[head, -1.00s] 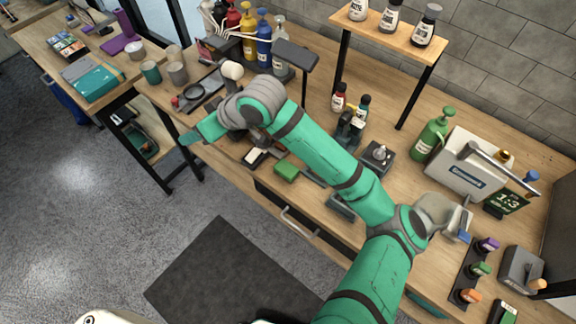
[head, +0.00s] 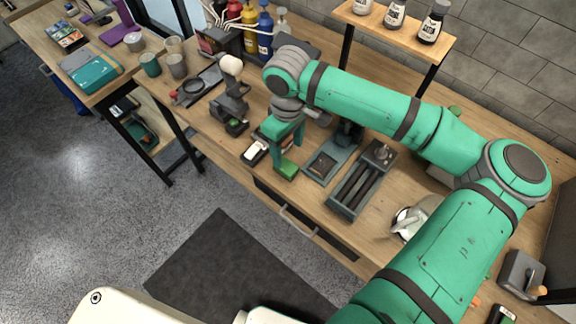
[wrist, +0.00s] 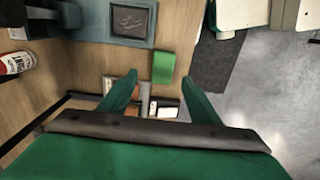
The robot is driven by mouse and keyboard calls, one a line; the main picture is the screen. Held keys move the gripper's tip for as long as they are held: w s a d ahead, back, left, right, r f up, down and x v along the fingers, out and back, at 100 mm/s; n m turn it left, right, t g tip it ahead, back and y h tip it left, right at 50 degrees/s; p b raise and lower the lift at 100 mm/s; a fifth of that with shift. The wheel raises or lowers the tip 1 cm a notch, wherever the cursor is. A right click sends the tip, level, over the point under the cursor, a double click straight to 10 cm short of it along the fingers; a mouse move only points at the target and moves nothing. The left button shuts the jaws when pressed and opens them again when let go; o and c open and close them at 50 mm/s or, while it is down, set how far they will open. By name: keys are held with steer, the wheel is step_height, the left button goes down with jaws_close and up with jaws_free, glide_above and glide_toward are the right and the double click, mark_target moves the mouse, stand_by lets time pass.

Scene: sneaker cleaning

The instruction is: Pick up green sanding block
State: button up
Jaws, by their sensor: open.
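The green sanding block (head: 286,169) lies on the workbench near its front edge, partly hidden behind my gripper (head: 283,142) in the head view. In the wrist view the green block (wrist: 164,66) shows just beyond and between the fingertips of my gripper (wrist: 158,77). My gripper is open and empty, pointing down above the bench close to the block. I cannot tell the exact height gap between them.
A white-topped block (head: 255,152) sits just left of the green block. A grey-blue tray (head: 329,162) and a long slotted holder (head: 360,186) stand to the right. A black drawer front (head: 296,219) is below the bench edge. Bottles (head: 265,35) stand at the back.

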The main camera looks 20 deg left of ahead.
mark_target(287, 165)
steer(key=f, duration=0.3)
steer(key=shift+s+a+f, duration=0.1)
steer(key=shift+s+a, duration=0.1)
steer(key=shift+a, duration=0.1)
step_height(287, 165, down, 5)
steer(key=shift+d+r, duration=0.1)
steer(key=shift+d, duration=0.05)
steer(key=c, duration=1.2)
steer(key=shift+r, duration=0.35)
step_height(287, 165, up, 2)
steer(key=shift+s+r, duration=0.1)
steer(key=s+d+r, duration=0.1)
steer(key=s+r, duration=0.2)
steer(key=s, duration=0.1)
steer(key=s+d+r, duration=0.1)
steer(key=s+r, duration=0.2)
steer(key=s, duration=0.2)
steer(key=s+d+r, duration=0.1)
steer(key=s+r, duration=0.3)
steer(key=shift+s, duration=0.2)
